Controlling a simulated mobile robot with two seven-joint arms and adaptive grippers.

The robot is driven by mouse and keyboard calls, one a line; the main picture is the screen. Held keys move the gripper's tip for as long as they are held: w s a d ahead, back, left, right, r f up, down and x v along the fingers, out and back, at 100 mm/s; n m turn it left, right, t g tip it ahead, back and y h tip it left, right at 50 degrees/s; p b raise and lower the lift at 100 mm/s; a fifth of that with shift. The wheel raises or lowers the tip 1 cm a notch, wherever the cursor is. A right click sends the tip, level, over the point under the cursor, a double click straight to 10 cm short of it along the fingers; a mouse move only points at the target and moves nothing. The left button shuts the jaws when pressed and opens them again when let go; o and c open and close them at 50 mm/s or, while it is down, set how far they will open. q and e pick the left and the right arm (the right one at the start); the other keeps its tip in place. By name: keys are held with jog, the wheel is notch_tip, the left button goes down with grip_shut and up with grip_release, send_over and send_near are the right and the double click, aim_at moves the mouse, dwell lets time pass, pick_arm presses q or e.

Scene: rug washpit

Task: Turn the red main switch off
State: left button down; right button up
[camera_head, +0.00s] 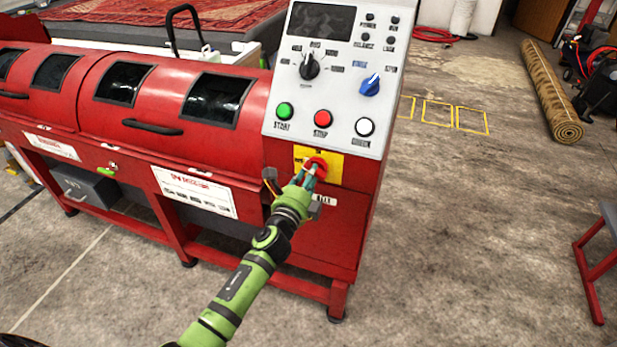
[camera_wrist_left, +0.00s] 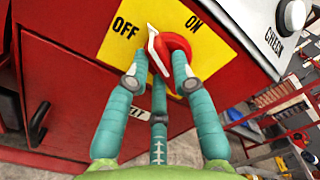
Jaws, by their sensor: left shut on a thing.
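The red main switch (camera_head: 318,164) sits on a yellow plate (camera_head: 335,172) on the front of the red machine, below the button panel. In the left wrist view the red switch (camera_wrist_left: 180,48) has a handle with a white face. The handle's upper end lies between the OFF and ON labels on the yellow plate (camera_wrist_left: 120,45). My left gripper (camera_head: 309,176) is shut on the switch handle. In the left wrist view its fingertips (camera_wrist_left: 163,79) lie on either side of the handle's lower end. My right gripper is not in view.
The sloped grey panel above carries a green START button (camera_head: 285,111), a red STOP button (camera_head: 323,118), a white CHECK button (camera_head: 365,127) and a blue knob (camera_head: 371,85). A rolled rug (camera_head: 550,95) lies on the floor at right. Floor right of the machine is mostly clear.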

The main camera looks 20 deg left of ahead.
pick_arm(q)
jog(key=n, duration=0.5)
jog(key=shift+d+f, duration=0.1)
jog(key=shift+f, duration=0.1)
dwell(0.6)
jog(key=c, duration=1)
grip_release()
jog(key=shift+c, duration=0.2)
jog(key=s, duration=1.2)
jog(key=shift+a, duration=0.2)
